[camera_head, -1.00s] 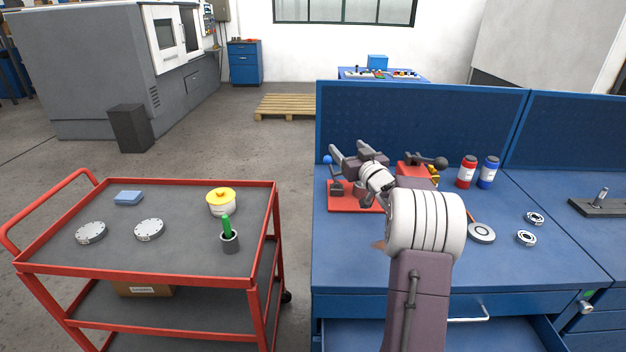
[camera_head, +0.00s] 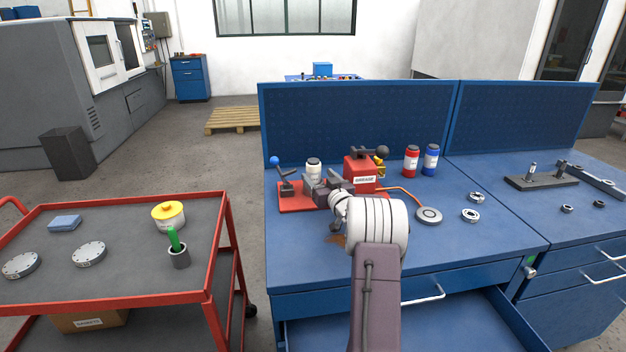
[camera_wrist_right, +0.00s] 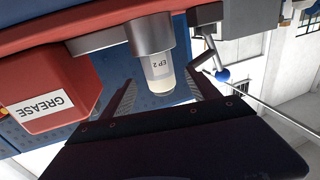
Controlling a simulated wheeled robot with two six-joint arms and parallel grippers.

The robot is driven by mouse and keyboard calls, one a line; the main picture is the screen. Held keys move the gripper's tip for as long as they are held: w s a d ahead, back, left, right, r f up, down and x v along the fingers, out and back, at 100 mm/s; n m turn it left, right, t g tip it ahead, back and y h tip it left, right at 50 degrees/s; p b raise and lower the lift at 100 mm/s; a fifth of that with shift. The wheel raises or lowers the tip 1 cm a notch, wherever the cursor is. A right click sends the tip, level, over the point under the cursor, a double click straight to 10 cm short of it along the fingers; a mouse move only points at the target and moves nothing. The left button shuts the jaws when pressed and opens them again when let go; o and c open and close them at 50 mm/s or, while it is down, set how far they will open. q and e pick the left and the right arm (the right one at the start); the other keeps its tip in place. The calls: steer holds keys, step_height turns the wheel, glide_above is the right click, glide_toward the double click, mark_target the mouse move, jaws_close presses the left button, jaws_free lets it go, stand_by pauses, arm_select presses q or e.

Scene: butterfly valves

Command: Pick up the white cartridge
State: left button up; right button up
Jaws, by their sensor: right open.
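In the right wrist view the cartridge (camera_wrist_right: 159,72) looks turned over, with an "EP 2" label and one end in a grey cylindrical part (camera_wrist_right: 150,32). My right gripper (camera_head: 321,184) is open, just in front of the cartridge. In the wrist view its fingers (camera_wrist_right: 163,84) lie to either side of the cartridge in the picture, with gaps; how deep it sits between them I cannot tell. My left gripper is not in view.
A red grease box (camera_head: 362,174) stands close right of the cartridge; a blue-knobbed lever (camera_head: 275,161) is to its left. Red (camera_head: 411,162) and blue (camera_head: 432,160) bottles stand further right. A drawer (camera_head: 440,325) is open below. A red cart (camera_head: 130,285) is at left.

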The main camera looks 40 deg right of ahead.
steer(key=x, duration=0.5)
steer(key=shift+w+d, duration=0.15)
steer(key=shift+w, duration=0.2)
steer(key=shift+s+r, duration=0.1)
jaws_close()
step_height(320, 180, up, 13)
steer(key=p, duration=0.5)
steer(key=shift+r, duration=0.1)
step_height(320, 180, up, 15)
steer(key=p, duration=0.9)
glide_above(316, 173)
steer(key=w, duration=0.3)
steer(key=shift+s+d, duration=0.15)
steer(key=shift+d, duration=0.3)
